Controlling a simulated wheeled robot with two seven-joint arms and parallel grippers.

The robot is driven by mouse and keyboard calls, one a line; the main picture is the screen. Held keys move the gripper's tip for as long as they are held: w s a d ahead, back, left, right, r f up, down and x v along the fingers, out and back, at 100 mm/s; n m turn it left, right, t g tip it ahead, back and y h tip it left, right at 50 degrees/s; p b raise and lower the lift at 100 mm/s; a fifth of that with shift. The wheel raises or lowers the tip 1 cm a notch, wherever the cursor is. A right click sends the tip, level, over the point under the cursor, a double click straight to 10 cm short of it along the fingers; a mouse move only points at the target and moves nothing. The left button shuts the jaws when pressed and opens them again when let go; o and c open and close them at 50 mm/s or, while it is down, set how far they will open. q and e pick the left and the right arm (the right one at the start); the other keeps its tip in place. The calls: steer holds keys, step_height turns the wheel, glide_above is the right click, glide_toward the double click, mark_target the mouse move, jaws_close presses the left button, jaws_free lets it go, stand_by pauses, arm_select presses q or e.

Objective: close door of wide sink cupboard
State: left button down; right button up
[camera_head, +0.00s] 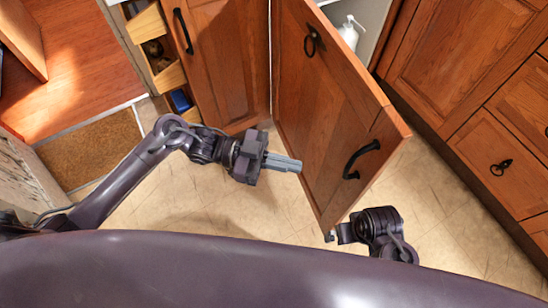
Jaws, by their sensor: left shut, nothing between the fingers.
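The sink cupboard's wooden door (318,95) stands open, swung out towards me, with a black handle (361,158) near its lower corner and a black ring pull (312,41) higher up. Behind it, part of the open cupboard's pale interior shows with a white pump bottle (349,32). My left gripper (296,163) is shut and empty, pointing right, close to the door's left face; whether it touches is unclear. My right gripper (332,237) is low, by the door's bottom corner; its fingers are too small and partly hidden to read.
Another wooden door (225,60) with a black handle stands left of the open one. Open drawers (160,50) lie beyond it. Fixed cabinet fronts and drawers (500,150) line the right side. The tiled floor (260,215) between is clear. A brown mat (90,150) lies at left.

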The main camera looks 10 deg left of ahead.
arm_select(q)
steer(key=d, duration=0.8)
steer(key=shift+s, duration=0.35)
steer(key=shift+d, duration=0.1)
